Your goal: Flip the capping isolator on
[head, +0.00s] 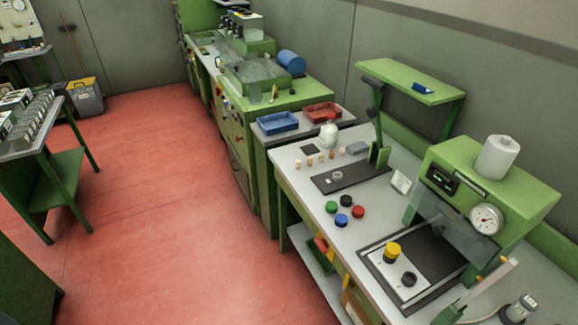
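A green capping machine (508,195) with a round dial gauge (486,219) and a dark display panel (441,180) stands at the right of the near bench. In front of it, a pale plate (386,269) on a dark mat carries a yellow knob (393,250) and a black knob (409,279). I cannot tell for certain which part is the isolator, nor its on or off position. Neither of my grippers is in view.
The bench (300,185) holds green (331,207), black (346,200), blue (341,221) and red (358,211) round caps, and several corks (321,157). A lever with a pale rod (494,277) and a grey cylinder (521,307) are at lower right. The red floor (160,210) is clear.

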